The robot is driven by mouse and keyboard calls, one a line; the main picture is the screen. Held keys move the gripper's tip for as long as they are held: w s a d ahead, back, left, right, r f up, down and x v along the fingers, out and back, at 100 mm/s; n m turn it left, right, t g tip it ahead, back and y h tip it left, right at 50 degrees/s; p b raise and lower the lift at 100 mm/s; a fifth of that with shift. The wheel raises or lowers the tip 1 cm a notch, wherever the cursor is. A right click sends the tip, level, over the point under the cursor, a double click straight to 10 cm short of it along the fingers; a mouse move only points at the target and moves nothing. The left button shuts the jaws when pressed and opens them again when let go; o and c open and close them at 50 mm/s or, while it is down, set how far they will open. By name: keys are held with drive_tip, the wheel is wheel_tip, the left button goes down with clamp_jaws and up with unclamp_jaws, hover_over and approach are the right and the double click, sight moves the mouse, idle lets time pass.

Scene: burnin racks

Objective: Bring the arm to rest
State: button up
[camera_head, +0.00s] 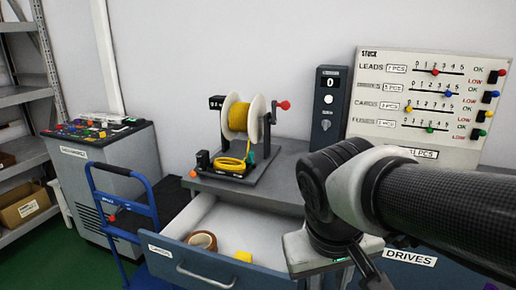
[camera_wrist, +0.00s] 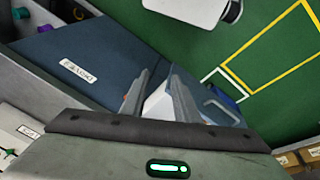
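My arm reaches in from the right in the head view, bent at a dark joint, with the pale gripper body and its green light low in the frame. Its fingers are not clear there. In the wrist view my gripper (camera_wrist: 158,80) has its two grey fingers apart. A pale patch shows between them; I cannot tell what it is, and no held object is clear. The gripper hangs in front of the bench, to the right of an open drawer (camera_head: 190,268).
The open drawer holds a brown tape roll (camera_head: 203,241) and a yellow item (camera_head: 243,256). A yellow cable reel (camera_head: 240,118) stands on the bench (camera_head: 285,165). A stock board (camera_head: 430,100) is behind my arm. A blue trolley (camera_head: 125,205) stands left; green floor (camera_wrist: 185,45) is clear.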

wheel_tip(320, 180, up, 25)
drive_tip(key=s+d+m+t+y+p, duration=0.1)
drive_tip(key=d+t+p, duration=0.1)
drive_tip(key=p, duration=1.9)
drive_tip(key=shift+d+f+m+t+y, duration=0.2)
drive_tip(key=shift+m+t+y, duration=0.1)
drive_tip(key=shift+t, duration=0.1)
